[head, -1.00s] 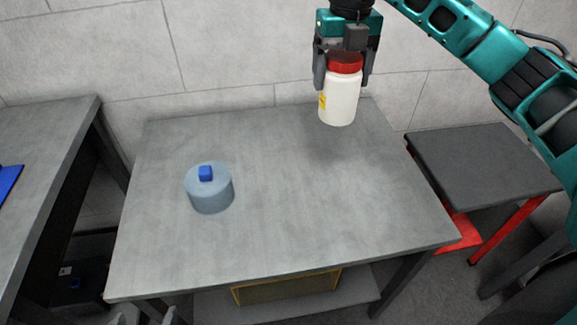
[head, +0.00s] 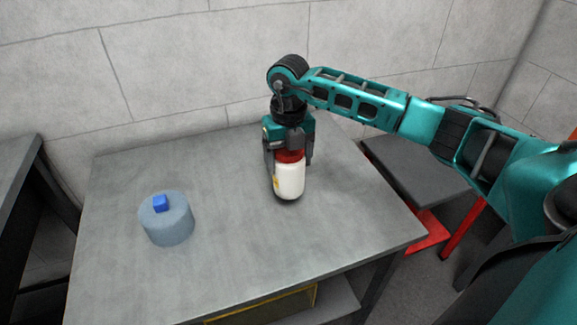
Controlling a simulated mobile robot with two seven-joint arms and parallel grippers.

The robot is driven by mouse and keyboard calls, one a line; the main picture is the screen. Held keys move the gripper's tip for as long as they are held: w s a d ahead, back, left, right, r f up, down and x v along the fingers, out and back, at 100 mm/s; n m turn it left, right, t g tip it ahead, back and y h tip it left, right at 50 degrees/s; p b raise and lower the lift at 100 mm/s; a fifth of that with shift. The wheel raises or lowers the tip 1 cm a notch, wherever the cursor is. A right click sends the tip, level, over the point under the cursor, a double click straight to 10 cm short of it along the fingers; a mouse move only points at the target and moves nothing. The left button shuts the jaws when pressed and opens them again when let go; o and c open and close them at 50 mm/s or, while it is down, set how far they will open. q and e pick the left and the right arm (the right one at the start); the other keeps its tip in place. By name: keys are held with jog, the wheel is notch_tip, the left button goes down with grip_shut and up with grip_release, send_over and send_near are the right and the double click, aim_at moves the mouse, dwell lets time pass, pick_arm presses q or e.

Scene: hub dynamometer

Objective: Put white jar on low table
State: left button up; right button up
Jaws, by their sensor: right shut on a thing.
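The white jar (head: 290,182) has a red lid and a yellow label, and it stands upright. My right gripper (head: 288,158) is shut on it around the lid from above. The jar is over the right back part of a grey table (head: 235,260); a dark shadow lies close at its base, and I cannot tell if it touches the top. A lower table (head: 415,172) with a dark top and red legs stands to the right, partly hidden by my right arm. My left gripper is not in view.
A blue-grey cylinder (head: 168,222) with a small blue block (head: 160,203) on top stands on the left of the grey table. Another table (head: 14,175) is at the far left. A wall runs behind. The grey table's middle is clear.

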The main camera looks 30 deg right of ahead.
notch_tip(320, 180, down, 2)
jog(key=shift+f, duration=0.1)
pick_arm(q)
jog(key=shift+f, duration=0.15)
pick_arm(e)
jog(key=o, duration=1.3)
jog(key=shift+o, duration=0.2)
jog(key=shift+r, duration=0.45)
pick_arm(q)
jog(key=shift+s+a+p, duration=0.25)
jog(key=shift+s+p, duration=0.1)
jog(key=shift+p, duration=0.4)
pick_arm(e)
notch_tip(320, 180, up, 11)
jog(key=shift+r, duration=0.15)
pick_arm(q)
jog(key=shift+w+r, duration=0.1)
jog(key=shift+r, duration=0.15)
